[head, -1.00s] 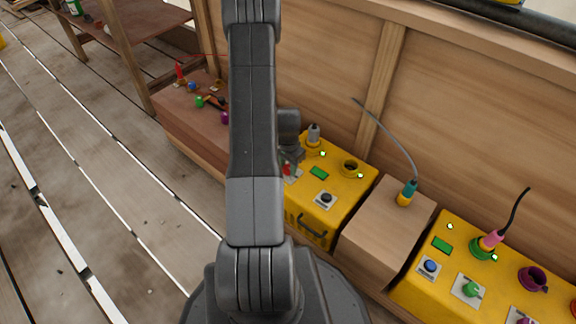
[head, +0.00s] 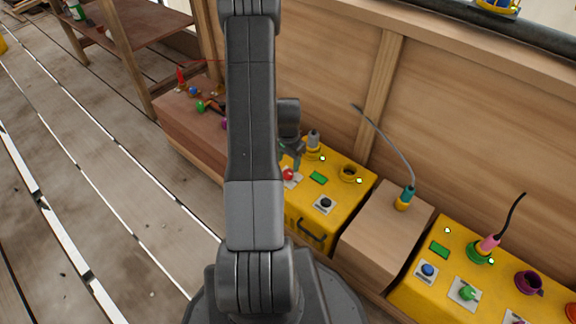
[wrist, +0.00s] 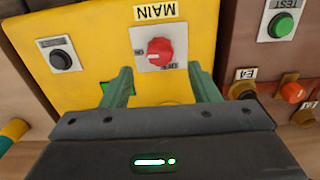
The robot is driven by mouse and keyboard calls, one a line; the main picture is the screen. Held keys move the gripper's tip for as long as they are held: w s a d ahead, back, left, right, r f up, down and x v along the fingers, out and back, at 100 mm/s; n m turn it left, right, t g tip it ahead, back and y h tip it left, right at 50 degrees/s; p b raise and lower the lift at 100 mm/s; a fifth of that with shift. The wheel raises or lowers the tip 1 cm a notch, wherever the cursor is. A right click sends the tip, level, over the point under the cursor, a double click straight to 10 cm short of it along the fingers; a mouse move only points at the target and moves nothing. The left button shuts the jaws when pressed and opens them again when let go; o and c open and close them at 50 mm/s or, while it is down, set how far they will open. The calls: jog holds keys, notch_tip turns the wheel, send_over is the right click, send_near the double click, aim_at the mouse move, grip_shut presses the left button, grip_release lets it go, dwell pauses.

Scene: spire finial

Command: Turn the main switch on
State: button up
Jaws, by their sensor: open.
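The main switch is a red rotary knob on a white plate under a MAIN label, on top of the yellow box (head: 335,203). In the wrist view the knob (wrist: 158,50) carries a pale mark pointing left; the small print below it is hard to read. In the head view the red knob (head: 288,174) shows just right of my arm. My gripper (wrist: 163,76) is open and empty. Its two greenish fingers stand apart at the near side of the switch plate, with the knob beyond the gap between them. In the head view my gripper (head: 297,160) is partly hidden.
A black button (wrist: 60,56) sits left of the switch. A green display (head: 318,177) and lit green lamps (head: 359,181) are on the box. A brown panel with a green TEST button (wrist: 283,25) stands right in the wrist view. A wooden block (head: 388,220) and second yellow box (head: 475,290) lie right.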

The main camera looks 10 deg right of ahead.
aim_at(288, 172)
notch_tip(288, 172, up, 8)
jog(key=p, duration=0.2)
notch_tip(288, 172, down, 14)
jog(key=b, duration=0.4)
jog(key=shift+r+b, duration=0.1)
jog(key=shift+b, duration=0.25)
dwell(0.3)
